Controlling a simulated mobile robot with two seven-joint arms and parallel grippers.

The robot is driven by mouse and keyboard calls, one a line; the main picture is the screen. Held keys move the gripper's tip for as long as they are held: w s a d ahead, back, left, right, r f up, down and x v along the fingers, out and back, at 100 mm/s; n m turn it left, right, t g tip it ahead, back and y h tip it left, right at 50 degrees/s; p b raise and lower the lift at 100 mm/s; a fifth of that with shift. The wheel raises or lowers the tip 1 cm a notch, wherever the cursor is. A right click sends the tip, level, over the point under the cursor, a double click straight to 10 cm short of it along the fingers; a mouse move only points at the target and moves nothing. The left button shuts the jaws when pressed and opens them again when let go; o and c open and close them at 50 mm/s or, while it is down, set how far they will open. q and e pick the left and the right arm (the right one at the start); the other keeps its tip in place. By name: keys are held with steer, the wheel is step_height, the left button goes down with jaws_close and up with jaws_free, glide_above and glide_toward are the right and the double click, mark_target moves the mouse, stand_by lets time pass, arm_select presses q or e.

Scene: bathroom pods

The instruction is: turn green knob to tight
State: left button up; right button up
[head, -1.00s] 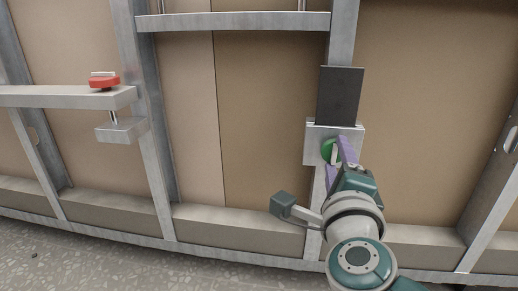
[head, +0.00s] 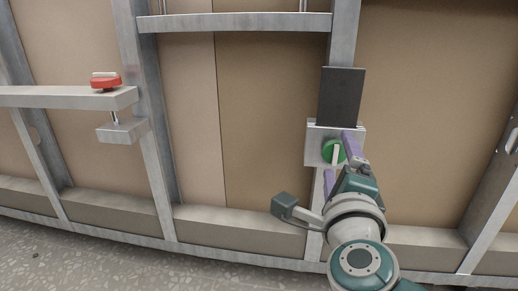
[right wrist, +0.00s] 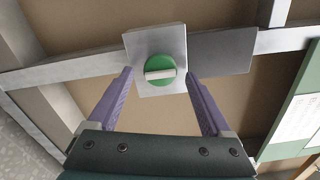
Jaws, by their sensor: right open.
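The green knob (head: 329,152) is a round disc with a pale bar handle across it, on a light metal plate (head: 314,135) fixed to the upright stud. In the head view its bar stands nearly upright. In the right wrist view the knob (right wrist: 152,78) sits ahead of my right gripper, between the lines of its fingers, with the bar running across. My right gripper (head: 342,158) is open, and its two purple fingers are spread to either side of the knob; nothing is between them. In the right wrist view my gripper (right wrist: 158,83) shows the same spread. My left gripper is not in view.
A dark rectangular plate (head: 341,96) sits just above the knob's plate. A red knob (head: 105,82) stands on a metal bar at the left. Metal studs and brown panels fill the wall. A speckled floor (head: 60,255) lies below.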

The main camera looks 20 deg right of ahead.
steer(key=shift+s+a+r, duration=0.1)
steer(key=shift+s+a, duration=0.15)
steer(key=shift+s, duration=0.1)
steer(key=p+v, duration=0.3)
steer(key=v, duration=0.6)
